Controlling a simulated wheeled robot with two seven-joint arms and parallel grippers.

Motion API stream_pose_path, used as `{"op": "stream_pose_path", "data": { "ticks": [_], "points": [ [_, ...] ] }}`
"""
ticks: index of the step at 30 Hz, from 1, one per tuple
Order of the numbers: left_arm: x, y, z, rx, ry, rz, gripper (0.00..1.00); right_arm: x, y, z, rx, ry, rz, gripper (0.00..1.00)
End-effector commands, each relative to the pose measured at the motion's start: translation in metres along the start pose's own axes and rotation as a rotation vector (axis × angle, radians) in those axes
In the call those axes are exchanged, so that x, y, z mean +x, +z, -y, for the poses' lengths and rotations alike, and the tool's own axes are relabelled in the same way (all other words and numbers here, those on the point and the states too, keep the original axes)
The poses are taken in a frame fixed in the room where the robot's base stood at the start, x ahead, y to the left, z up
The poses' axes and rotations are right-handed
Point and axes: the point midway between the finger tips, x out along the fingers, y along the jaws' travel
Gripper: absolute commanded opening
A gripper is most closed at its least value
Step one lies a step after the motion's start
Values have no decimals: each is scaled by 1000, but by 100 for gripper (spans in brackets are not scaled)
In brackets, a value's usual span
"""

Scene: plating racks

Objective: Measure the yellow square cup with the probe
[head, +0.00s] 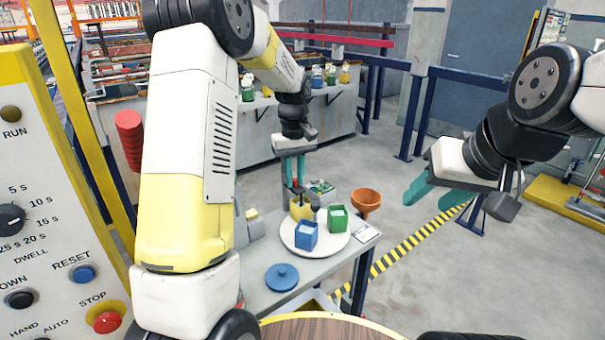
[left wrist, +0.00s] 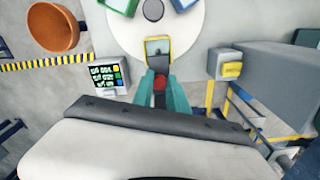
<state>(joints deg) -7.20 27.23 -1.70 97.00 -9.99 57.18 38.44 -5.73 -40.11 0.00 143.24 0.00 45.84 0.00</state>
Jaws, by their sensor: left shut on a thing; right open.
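The yellow square cup (head: 300,211) stands on a round white turntable (head: 290,246); the left wrist view shows its open top (left wrist: 158,42). My left gripper (head: 295,188) is above and beside this cup, its teal fingers pointing down. In the left wrist view, my left gripper (left wrist: 160,85) is shut on a probe with a red part (left wrist: 159,84) and a dark grey end (left wrist: 158,64). The dark end overlaps the cup's near rim; I cannot tell whether it is inside or touching. My right gripper (head: 432,178) is open, empty and well right of the turntable.
A blue cup (head: 307,235) and a green cup (head: 338,219) share the turntable. A display unit (left wrist: 104,74) and an orange bowl (head: 366,201) are nearby. A blue lid (head: 282,277) lies on the table. A control panel (head: 45,215) stands at left.

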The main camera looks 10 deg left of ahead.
Motion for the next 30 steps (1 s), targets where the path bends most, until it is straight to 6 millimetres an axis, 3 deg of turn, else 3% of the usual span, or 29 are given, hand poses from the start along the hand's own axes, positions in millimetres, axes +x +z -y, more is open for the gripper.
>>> {"op": "stream_pose_path", "data": {
  "ticks": [3,7,17,18,21,30],
  "points": [
    [-26,0,-1,1,4,-4,0,0,0,0,0,0,0,48],
    [-46,0,-1,1,3,-3,0,0,0,0,0,0,0,48],
    [-53,0,0,0,3,-3,0,0,0,0,0,0,0,48],
    [-54,0,0,0,3,-4,20,0,0,0,0,0,0,48],
    [-53,0,0,0,3,-4,40,0,0,0,0,0,0,48],
    [-52,0,0,0,2,-2,41,0,0,0,0,0,0,48]
  ]
}}
